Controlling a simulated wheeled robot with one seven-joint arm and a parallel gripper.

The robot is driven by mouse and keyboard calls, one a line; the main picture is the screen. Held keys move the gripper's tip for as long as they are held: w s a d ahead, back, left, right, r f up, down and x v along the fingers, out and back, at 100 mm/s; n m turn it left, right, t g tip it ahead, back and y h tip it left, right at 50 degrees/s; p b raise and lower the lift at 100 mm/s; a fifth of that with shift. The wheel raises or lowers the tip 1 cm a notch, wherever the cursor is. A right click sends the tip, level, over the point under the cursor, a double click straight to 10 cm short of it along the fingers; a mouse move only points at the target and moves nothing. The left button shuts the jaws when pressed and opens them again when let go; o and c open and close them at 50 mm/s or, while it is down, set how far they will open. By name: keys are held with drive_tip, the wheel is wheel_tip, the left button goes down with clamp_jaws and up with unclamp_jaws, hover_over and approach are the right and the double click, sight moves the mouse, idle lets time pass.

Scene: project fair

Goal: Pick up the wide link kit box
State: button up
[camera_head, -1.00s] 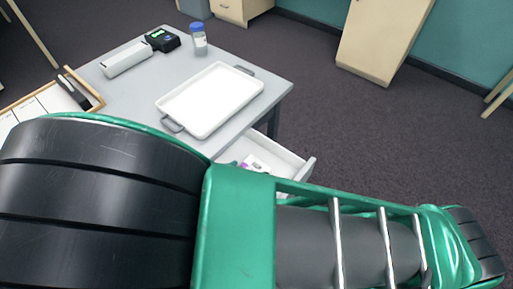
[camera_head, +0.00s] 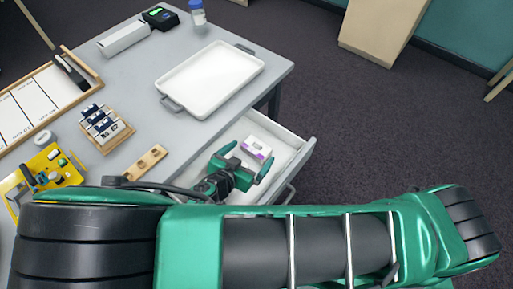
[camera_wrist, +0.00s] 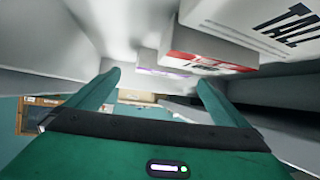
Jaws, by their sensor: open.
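My gripper (camera_head: 248,163) is open and empty inside the open drawer (camera_head: 303,150), with its fingers toward small white boxes. In the head view a white box with purple marks (camera_head: 257,148) lies just beyond the fingertips. The wrist view shows several boxes past my open gripper (camera_wrist: 159,80): a purple-marked box (camera_wrist: 165,70), a red-and-white box (camera_wrist: 205,60) nearer, and a white box with large black letters (camera_wrist: 270,25) at upper right. I cannot tell which is the wide link kit box; the other labels are unreadable.
The drawer walls stand close around my gripper. Above, the grey table (camera_head: 135,78) holds a white tray (camera_head: 210,82), a wooden rack (camera_head: 107,130), a wooden strip (camera_head: 146,162), a yellow board (camera_head: 45,172) and a blue-capped bottle (camera_head: 198,14).

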sight(257, 146)
drive_tip(key=x, duration=0.4)
drive_tip(key=shift+a, duration=0.1)
drive_tip(key=c, duration=1.2)
drive_tip(key=shift+o, duration=0.2)
drive_tip(key=shift+r, duration=0.15)
